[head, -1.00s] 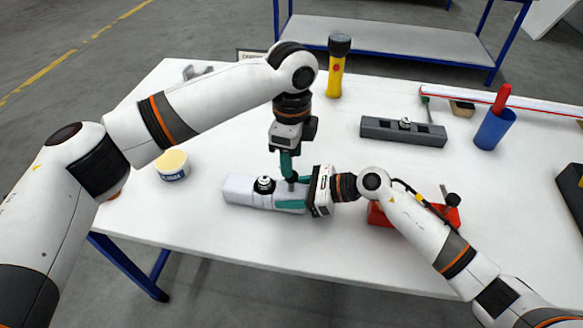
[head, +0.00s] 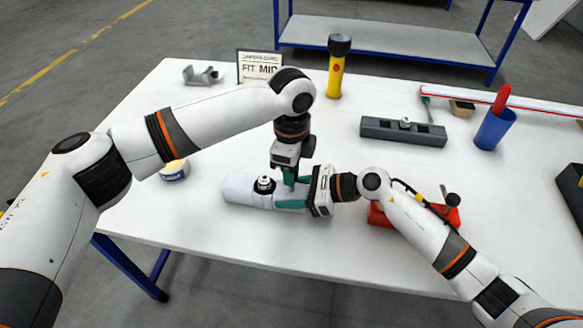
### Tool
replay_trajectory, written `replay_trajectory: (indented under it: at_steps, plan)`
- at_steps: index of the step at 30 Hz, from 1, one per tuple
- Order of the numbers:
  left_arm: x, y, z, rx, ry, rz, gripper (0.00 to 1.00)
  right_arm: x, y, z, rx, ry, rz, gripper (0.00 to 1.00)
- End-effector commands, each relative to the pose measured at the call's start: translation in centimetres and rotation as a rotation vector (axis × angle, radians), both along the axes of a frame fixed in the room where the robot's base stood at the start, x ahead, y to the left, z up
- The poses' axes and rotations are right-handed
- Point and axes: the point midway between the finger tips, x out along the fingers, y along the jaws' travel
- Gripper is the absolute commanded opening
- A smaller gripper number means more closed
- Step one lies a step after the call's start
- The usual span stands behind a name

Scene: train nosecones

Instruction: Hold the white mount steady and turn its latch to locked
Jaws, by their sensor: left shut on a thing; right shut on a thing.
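The white mount (head: 240,190) lies on the near part of the white table, with a round dark and silver fitting (head: 264,185) on its top. My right gripper (head: 292,203) comes in from the right and is shut on the mount's right end, its green fingers along the sides. My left gripper (head: 289,180) points straight down over the mount, just right of the round fitting and close beside the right gripper. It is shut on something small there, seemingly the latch. The latch is hidden by the fingers, so its position cannot be read.
A grey mount (head: 380,130) lies at back right, near a blue cup (head: 495,130). A yellow flashlight (head: 336,75) and a "FIT MID" sign (head: 258,66) stand at the back. A red object (head: 440,214) lies under my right arm. A tub (head: 175,170) is partly behind my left arm.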

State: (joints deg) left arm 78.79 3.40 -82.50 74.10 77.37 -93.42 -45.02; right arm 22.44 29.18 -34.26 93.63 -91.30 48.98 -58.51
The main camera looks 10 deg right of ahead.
Motion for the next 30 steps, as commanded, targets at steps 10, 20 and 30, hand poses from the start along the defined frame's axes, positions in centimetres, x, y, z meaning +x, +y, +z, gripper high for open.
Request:
replay_trajectory:
  at_steps: [10, 20, 30]
  plan:
    - [-0.04, -0.11, 0.04, -0.002, 0.0, 0.088, 0.03, 0.01, 0.0, 0.02, 0.0, 0.0, 0.0, 0.24]
    - [-0.1, -0.15, 0.02, -0.003, 0.002, 0.352, 0.03, -0.01, 0.02, 0.01, 0.0, 0.0, 0.0, 0.24]
    - [-0.1, -0.2, 0.08, -0.004, 0.003, 0.652, 0.03, -0.02, 0.04, -0.01, 0.0, 0.0, 0.001, 0.24]
